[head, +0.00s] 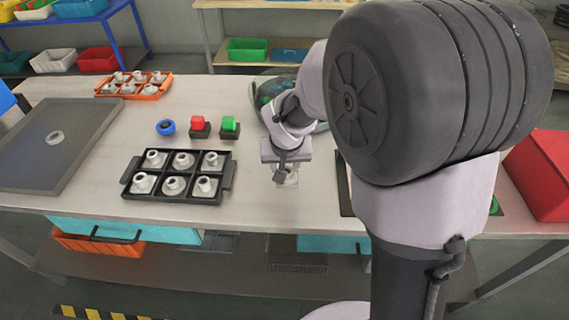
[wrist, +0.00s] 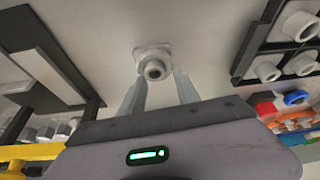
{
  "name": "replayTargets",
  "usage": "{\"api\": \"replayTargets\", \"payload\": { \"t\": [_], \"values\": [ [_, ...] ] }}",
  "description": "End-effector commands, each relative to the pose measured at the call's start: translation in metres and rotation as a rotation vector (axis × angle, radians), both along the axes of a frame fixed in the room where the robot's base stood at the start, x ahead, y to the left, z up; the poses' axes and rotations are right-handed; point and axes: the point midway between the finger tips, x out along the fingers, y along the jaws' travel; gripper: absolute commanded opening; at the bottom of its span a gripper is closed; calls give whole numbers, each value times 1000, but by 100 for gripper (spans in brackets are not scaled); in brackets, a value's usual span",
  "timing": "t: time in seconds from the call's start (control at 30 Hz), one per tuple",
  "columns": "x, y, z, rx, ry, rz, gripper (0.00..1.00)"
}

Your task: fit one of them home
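My gripper (head: 285,172) points down over the table, just right of the black tray. In the wrist view its two fingers (wrist: 160,80) are apart, with a pale flanged fitting (wrist: 153,68) between and just beyond their tips. The fitting has a square flange and a round hollow boss. A gap shows beside the right finger; contact at the left is unclear. In the head view the gripper mostly hides this fitting. The black tray (head: 228,178) has six compartments, each with a similar pale fitting. An orange tray (head: 151,96) behind it holds several more.
A grey board (head: 30,160) with a pale ring (head: 55,138) lies at left. A glassy bowl (head: 262,98) is partly behind my arm. A red bin (head: 541,170) is far right.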

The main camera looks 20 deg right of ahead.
Motion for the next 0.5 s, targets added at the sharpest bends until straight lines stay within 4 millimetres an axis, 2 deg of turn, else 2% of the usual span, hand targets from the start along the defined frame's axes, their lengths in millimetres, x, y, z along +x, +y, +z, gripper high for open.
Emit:
{"api": "replayTargets", "payload": {
  "t": [0.17, 0.4, 0.5],
  "values": [
    [-10, 2, 30, 0, -3, 0, 41],
    [-38, 9, 105, 0, -8, 2, 41],
    [-50, 11, 130, 0, -7, 2, 41]
  ]
}}
